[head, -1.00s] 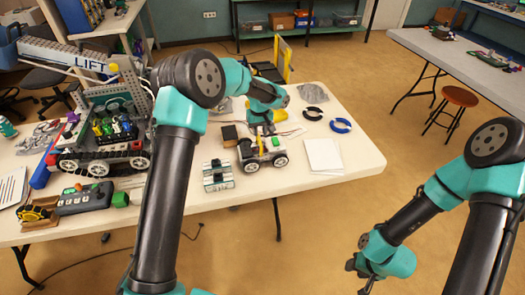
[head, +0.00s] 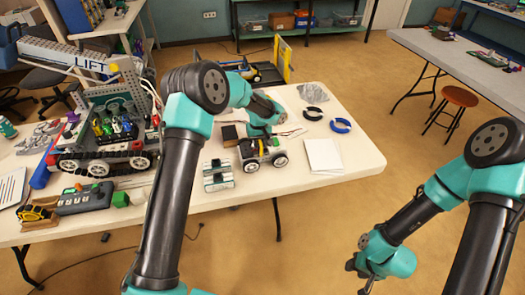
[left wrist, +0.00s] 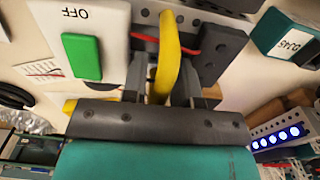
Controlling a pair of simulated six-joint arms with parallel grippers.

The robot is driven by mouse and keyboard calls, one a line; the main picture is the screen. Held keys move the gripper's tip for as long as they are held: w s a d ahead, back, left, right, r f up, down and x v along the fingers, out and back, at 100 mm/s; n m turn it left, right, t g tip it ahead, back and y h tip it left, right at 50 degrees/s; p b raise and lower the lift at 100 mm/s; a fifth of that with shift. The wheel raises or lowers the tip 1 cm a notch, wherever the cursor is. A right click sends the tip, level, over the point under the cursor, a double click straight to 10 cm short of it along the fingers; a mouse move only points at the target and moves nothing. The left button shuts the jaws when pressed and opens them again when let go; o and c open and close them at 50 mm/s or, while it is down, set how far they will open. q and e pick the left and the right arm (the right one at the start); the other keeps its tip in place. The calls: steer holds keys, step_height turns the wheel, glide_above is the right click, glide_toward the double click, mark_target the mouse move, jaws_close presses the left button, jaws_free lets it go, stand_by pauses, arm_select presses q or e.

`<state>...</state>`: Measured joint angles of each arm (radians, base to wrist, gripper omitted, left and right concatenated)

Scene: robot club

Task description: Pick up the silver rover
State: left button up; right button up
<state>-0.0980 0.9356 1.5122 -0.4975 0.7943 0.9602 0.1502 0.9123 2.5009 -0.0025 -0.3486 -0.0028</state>
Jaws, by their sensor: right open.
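The silver rover (head: 252,163), a small pale vehicle with dark wheels, stands on the white table near its front edge. My left gripper (head: 264,138) is low over its top. In the left wrist view, a yellow arched handle (left wrist: 168,50) rises between the two grey fingers (left wrist: 163,85), with gaps seeming to show beside it. The rover's grey body with a red wire, a white panel marked OFF and a green switch (left wrist: 82,56) are close behind the fingers. My right gripper (head: 366,278) is open and empty, off the table at lower right.
A larger tracked robot (head: 105,135) and a grey control box (head: 86,198) fill the table's left.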

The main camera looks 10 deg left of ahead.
arm_select(q)
steer(key=shift+c, duration=0.3)
jaws_close()
stand_by(1.4)
